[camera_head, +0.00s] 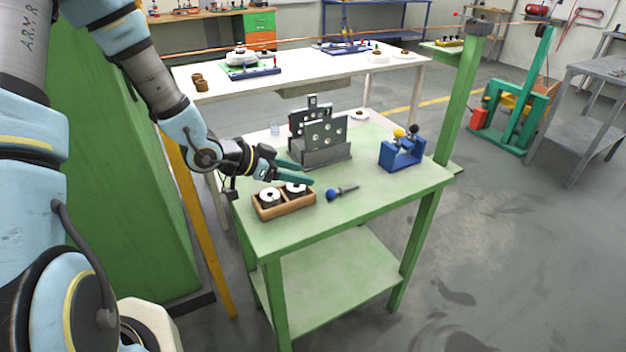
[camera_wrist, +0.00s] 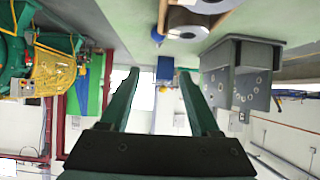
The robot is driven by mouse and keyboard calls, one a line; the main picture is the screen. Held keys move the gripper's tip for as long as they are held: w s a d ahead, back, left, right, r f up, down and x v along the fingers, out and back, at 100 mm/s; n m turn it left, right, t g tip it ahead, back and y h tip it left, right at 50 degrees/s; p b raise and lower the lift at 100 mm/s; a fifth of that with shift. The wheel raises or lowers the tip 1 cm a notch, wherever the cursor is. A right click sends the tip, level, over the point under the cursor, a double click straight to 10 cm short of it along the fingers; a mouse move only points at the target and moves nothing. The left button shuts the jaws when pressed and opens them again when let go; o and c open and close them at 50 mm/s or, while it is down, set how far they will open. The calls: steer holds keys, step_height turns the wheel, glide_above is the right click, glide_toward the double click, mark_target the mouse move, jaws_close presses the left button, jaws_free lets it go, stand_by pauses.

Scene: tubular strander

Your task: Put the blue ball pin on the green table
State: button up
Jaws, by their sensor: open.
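The blue ball pin (camera_head: 345,190) lies on its side on the green table (camera_head: 300,226), its round blue head toward the left and its dark shaft toward the right. In the wrist view its blue ball (camera_wrist: 157,36) shows near the top, between and beyond the fingers. My gripper (camera_head: 308,180) has long green fingers and is above the table, just left of the pin and over the wooden tray. In the wrist view my gripper (camera_wrist: 159,74) is open, with nothing between its fingers.
A wooden tray (camera_head: 285,211) with two spools is at the table's front left. A grey holed bracket (camera_head: 322,155) stands behind. A blue rack (camera_head: 402,160) holding yellow-headed and black-headed pins stands at the right. The table's front right is clear.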

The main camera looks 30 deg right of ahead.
steer(key=shift+v, duration=0.8)
steer(key=w+a+t+y, duration=0.1)
steer(key=a, duration=0.1)
steer(key=w+a+n, duration=0.1)
steer(key=w+a, duration=0.1)
steer(key=w+a+n+t+y, duration=0.1)
steer(key=w+a, duration=0.1)
steer(key=shift+t+y, duration=0.3)
steer(key=w+a+r+n+t+y, duration=0.1)
steer(key=w+a+n+y, duration=0.15)
steer(key=a, duration=0.45)
steer(key=w+a+r+n+t+y, duration=0.1)
steer(key=w+a+n+y, duration=0.15)
steer(key=a, duration=0.35)
steer(key=s+a+r+n+g+y, duration=0.1)
steer(key=s+a+r+n+y, duration=0.1)
steer(key=s+a+n, duration=0.3)
steer(key=s+a+r+n+g+y, duration=0.1)
steer(key=s+a+r+n, duration=0.3)
steer(key=a, duration=0.6)
steer(key=shift+s+a+r+n+y, duration=0.15)
steer(key=shift+s+r+n+y, duration=0.25)
steer(key=shift+s+n, duration=0.45)
steer(key=shift+s, duration=0.15)
